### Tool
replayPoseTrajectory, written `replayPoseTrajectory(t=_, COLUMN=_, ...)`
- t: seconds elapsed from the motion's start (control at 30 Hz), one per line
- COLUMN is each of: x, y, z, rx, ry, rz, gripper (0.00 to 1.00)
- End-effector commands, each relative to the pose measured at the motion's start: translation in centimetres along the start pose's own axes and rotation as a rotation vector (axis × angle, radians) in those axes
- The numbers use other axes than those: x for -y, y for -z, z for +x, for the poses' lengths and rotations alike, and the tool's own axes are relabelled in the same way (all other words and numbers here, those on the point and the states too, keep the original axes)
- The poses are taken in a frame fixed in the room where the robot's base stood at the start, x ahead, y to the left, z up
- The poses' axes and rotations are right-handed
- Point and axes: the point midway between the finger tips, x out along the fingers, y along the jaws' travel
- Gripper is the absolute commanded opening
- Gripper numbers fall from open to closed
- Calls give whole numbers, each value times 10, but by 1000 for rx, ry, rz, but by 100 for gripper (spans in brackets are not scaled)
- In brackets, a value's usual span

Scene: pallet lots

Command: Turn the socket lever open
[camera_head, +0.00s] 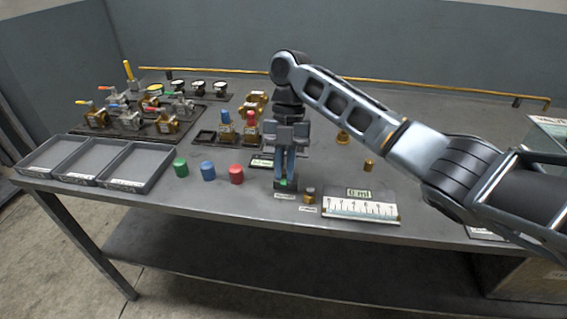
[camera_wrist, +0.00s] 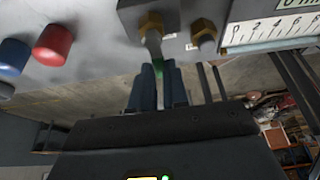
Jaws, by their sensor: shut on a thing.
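The socket is a dark block (camera_wrist: 131,14) with a brass nut (camera_wrist: 150,22), at the top of the wrist view. A grey metal lever (camera_wrist: 153,44) runs from the nut toward my fingers, and a bit of green shows between them. My gripper (camera_head: 285,178) points down over the socket near the table's front edge in the head view. In the wrist view my gripper (camera_wrist: 160,75) is shut on the lever's end. The fingers hide part of the lever, so its exact angle is hard to tell.
A second brass fitting (camera_wrist: 204,32) sits beside the lever. Right of it is a ruled scale plate (camera_head: 360,208). Green (camera_head: 180,167), blue (camera_head: 207,171) and red (camera_head: 236,173) caps stand to the left, beyond them grey trays (camera_head: 133,182). Valves fill the back left.

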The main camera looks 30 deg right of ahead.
Motion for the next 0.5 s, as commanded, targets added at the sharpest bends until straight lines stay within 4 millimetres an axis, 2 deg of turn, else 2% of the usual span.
replayPoseTrajectory(t=0.47, x=0, y=0, z=-1, rx=2, ry=4, rz=-13, gripper=0)
replayPoseTrajectory(t=0.5, x=0, y=0, z=-1, rx=2, ry=4, rz=-13, gripper=17)
